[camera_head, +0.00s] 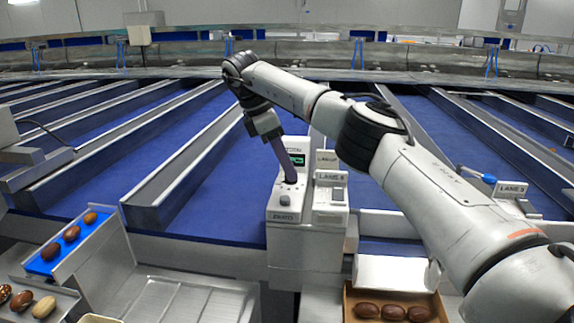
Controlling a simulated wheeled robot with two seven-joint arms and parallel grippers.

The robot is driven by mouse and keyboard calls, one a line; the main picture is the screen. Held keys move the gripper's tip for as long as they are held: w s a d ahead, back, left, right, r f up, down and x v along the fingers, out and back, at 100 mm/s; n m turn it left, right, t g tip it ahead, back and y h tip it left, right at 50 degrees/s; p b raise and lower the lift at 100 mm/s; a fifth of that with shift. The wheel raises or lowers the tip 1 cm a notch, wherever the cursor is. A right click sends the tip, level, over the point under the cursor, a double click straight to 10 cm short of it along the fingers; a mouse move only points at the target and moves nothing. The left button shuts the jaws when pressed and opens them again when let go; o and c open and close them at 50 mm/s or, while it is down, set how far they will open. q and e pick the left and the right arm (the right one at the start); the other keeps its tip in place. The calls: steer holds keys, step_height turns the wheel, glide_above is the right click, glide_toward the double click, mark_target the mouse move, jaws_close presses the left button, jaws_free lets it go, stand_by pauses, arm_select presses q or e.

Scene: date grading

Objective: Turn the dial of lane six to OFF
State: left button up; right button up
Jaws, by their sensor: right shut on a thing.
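My right gripper (290,181) reaches down from its raised wrist to the front of a pale control unit, left of a sign that looks like LANE 6 (331,176). It is shut at the place of the lane-six dial. The fingers hide the dial, so I cannot read its setting. A small box (331,210) stands under the sign. My left gripper is not in view.
The pale unit (285,228) has a small green display (297,160). At right is the LANE 5 sign (511,188) with a blue handle (489,178). Dates lie in a blue-lined tray (38,266) at left and a brown box (352,312) at front right.

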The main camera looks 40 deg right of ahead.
mark_target(278, 182)
steer(key=shift+d+m, duration=0.1)
steer(key=shift+m, duration=0.4)
steer(key=o, duration=1.1)
steer(key=shift+c, duration=0.2)
steer(key=v, duration=0.5)
steer(key=shift+w+r, duration=0.2)
steer(key=shift+r, duration=0.05)
steer(key=shift+v, duration=1.05)
